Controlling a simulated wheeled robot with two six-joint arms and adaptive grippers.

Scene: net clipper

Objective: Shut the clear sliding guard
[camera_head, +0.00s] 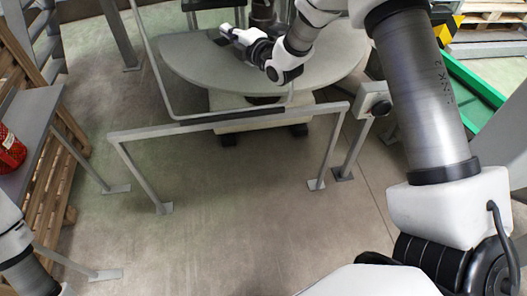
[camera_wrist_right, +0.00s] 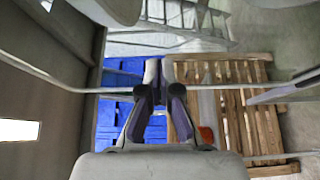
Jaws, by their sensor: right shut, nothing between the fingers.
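The clear guard's thin pale frame (camera_head: 152,62) hangs in front of the round grey table (camera_head: 190,75) in the head view. Its left side runs down to a bottom bar just behind the front rail; its clear pane can hardly be made out. My right gripper (camera_head: 226,34) is over the tabletop, pointing left, some way right of the frame's left side in the picture. In the wrist view its fingers (camera_wrist_right: 161,68) are together and empty. A thin bar (camera_wrist_right: 80,86) crosses behind them; I cannot tell whether they touch it. My left gripper is out of view.
A grey rail (camera_head: 195,126) on floor posts stands before the table. A control box (camera_head: 376,104) is on a post at its right. A bench with a red object (camera_head: 10,150) is at left. Blue crates (camera_wrist_right: 110,112) and a wooden pallet (camera_wrist_right: 238,110) are beyond the gripper.

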